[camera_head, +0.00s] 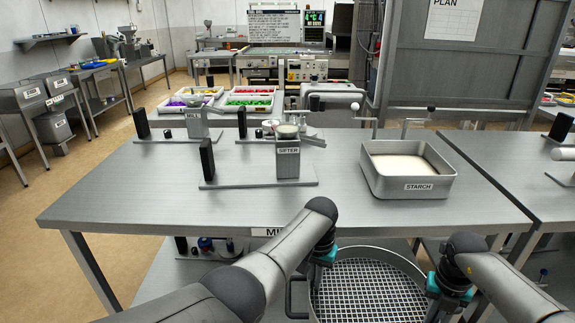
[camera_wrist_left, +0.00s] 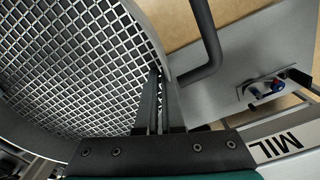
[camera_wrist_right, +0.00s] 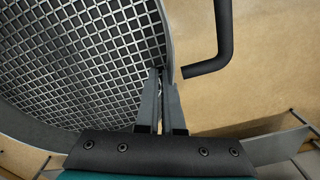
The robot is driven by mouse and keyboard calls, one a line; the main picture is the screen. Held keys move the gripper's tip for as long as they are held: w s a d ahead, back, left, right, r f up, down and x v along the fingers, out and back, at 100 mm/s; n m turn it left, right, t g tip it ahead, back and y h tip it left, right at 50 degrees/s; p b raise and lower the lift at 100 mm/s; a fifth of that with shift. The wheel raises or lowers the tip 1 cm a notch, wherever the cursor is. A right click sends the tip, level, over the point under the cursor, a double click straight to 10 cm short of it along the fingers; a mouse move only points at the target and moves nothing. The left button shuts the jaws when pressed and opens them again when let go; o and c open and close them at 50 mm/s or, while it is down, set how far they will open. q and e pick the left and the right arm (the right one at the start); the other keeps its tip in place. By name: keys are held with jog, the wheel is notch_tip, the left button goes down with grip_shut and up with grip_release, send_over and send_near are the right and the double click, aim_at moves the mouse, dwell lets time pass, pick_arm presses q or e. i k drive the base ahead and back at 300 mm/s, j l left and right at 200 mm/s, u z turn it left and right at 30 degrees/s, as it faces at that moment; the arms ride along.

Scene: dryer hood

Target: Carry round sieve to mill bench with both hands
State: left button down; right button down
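The round sieve (camera_head: 368,292) is a grey ring with a wire mesh, low in front of me at the near edge of the mill bench (camera_head: 120,195). Its lower part is cut off by the picture edge. My left gripper (camera_head: 320,262) is shut on the left side of its rim, beside a dark handle; the left wrist view shows the rim between the fingers (camera_wrist_left: 160,100). My right gripper (camera_head: 436,288) is shut on the right side of the rim, also shown in the right wrist view (camera_wrist_right: 160,98). My left forearm hides part of the bench's label.
On the bench stand a sifter (camera_head: 288,160), a mill (camera_head: 195,122) and a starch tray (camera_head: 415,190). The bench's front left top is bare. Another bench (camera_head: 520,165) stands at right, with a narrow gap between them. A lower shelf (camera_head: 190,285) holds small items.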

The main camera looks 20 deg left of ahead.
aim_at(131, 184)
jog(key=k+j+u, duration=0.1)
jog(key=j, duration=0.25)
jog(key=k+j+u, duration=0.1)
jog(key=j, duration=0.3)
jog(key=k+u, duration=0.1)
jog(key=u, duration=0.7)
